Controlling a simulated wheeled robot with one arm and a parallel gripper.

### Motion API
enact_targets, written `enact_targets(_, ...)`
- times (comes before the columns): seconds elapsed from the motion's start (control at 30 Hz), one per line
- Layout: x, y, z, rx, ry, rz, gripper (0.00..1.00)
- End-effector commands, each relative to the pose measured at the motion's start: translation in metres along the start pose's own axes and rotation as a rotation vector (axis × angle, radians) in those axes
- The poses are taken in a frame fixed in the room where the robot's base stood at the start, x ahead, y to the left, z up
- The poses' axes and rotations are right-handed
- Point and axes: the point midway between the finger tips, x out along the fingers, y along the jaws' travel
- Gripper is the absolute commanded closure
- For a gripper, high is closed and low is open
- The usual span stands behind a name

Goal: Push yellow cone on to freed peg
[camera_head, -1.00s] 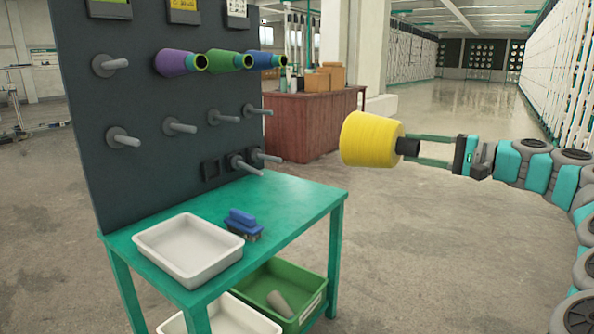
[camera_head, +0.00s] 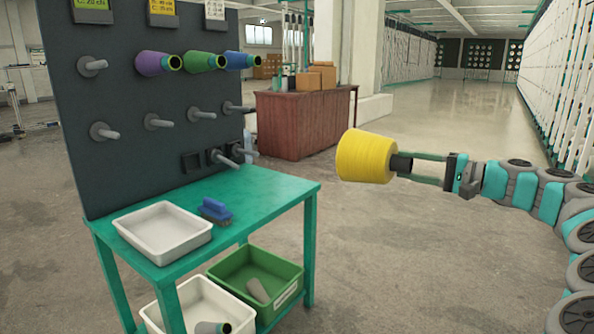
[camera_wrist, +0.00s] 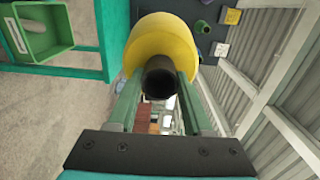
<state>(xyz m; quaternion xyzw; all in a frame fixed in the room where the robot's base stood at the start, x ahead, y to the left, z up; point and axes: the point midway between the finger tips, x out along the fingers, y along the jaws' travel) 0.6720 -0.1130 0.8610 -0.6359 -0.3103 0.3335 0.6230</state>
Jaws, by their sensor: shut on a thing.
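A yellow cone (camera_head: 366,156) is held level in the air to the right of the dark peg board (camera_head: 130,60). My gripper (camera_head: 405,165) is shut on the dark narrow end of the cone. In the wrist view the yellow cone (camera_wrist: 163,45) fills the space ahead, its dark hollow end (camera_wrist: 160,78) between the two fingers. The board has bare grey pegs, among them one at upper left (camera_head: 93,66) and several in the row below (camera_head: 157,122). Purple (camera_head: 158,63), green (camera_head: 205,61) and blue (camera_head: 243,60) cones sit on upper pegs. Which peg is the freed one I cannot tell.
A green table (camera_head: 262,190) stands before the board, with a white tray (camera_head: 165,258) and a blue brush (camera_head: 215,210). Below are a green bin (camera_head: 230,270) and a white bin (camera_head: 195,305) holding cones or tubes. Floor between cone and table is clear.

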Motion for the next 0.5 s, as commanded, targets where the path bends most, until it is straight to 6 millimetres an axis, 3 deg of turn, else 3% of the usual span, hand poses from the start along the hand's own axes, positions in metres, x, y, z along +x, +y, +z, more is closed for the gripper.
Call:
enact_targets(0.27, 0.018, 0.066, -0.004, 0.003, -0.007, 0.003, 1.0)
enact_targets(0.37, 0.027, 0.101, -0.004, 0.005, -0.007, 0.003, 1.0)
enact_targets(0.5, 0.041, 0.167, 0.004, 0.012, -0.006, 0.004, 1.0)
